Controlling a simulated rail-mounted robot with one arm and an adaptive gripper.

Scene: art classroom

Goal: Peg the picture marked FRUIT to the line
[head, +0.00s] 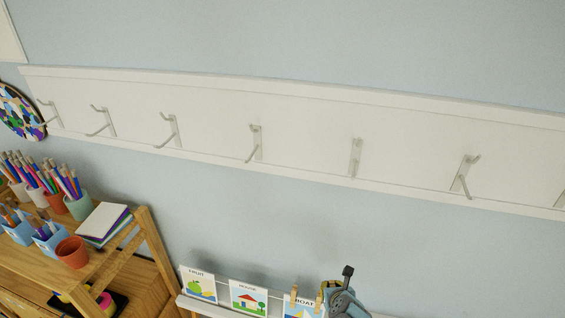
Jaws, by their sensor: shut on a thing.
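The picture marked FRUIT (199,285), a white card with a green and a yellow fruit, stands on a white ledge (205,307) at the bottom. My gripper (326,296), grey-blue, is at the bottom edge, right of FRUIT and over the right side of the BOAT picture (300,311). It is shut on a wooden peg (320,293), which shows at its left side; its fingertips are mostly hidden. Another wooden peg (294,295) stands upright at the top of BOAT. I cannot make out a line in this view.
A HOUSE picture (248,299) stands between FRUIT and BOAT. A white rail with several hooks (310,145) runs along the wall above. A wooden shelf (150,245) with pots of pencils and a stack of books (103,222) is at left. The wall between rail and ledge is clear.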

